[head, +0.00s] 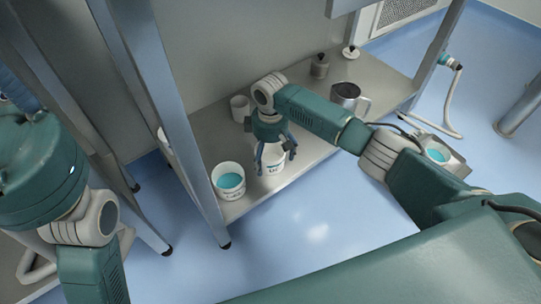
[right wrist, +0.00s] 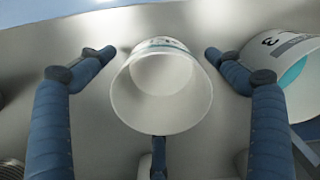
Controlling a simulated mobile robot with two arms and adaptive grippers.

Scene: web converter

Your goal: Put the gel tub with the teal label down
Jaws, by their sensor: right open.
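The white gel tub with the teal label (head: 271,168) stands on the lower steel shelf (head: 300,158), under my right gripper (head: 274,152). In the right wrist view the tub (right wrist: 162,92) shows its round white rim and pale inside, with a strip of teal label at its far edge. My right gripper (right wrist: 160,54) is open, with blue fingers on both sides of the tub and visible gaps. A third finger is at the tub's near side; whether it touches cannot be told. My left gripper is out of view.
A white tub with blue gel (head: 229,181) stands close by to the left, near a shelf post (head: 190,150). Bare shelf lies between.

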